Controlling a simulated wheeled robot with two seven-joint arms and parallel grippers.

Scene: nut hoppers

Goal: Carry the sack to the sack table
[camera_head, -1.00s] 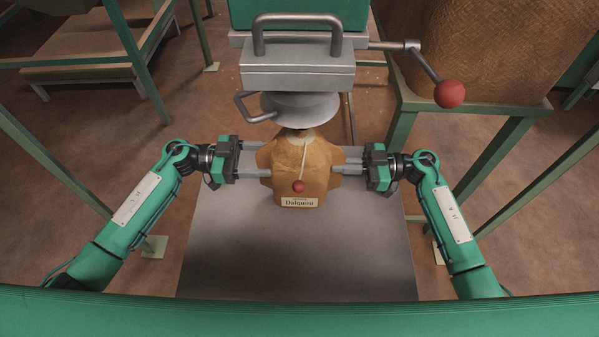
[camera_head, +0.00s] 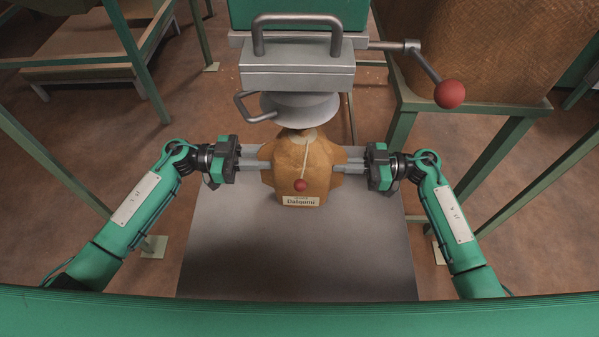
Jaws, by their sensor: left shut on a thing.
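The brown paper sack (camera_head: 300,165) stands upright under the spout of a hopper, with a "Dalgonu" label near its base. A cord with a red ball (camera_head: 300,185) hangs over its front. Its top is partly hidden by the round spout rim. My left gripper (camera_head: 259,163) is shut on the left side of the sack. My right gripper (camera_head: 342,163) has its fingers at the right side of the sack, close together; whether they grip it is unclear. The sack table cannot be made out for certain.
The grey hopper outlet (camera_head: 297,72) with its handles is close above the sack. A crank lever with a red knob (camera_head: 449,94) sticks out to the right. A grey plate (camera_head: 297,250) lies below and in front of the sack. Green frame legs (camera_head: 490,150) stand at the right.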

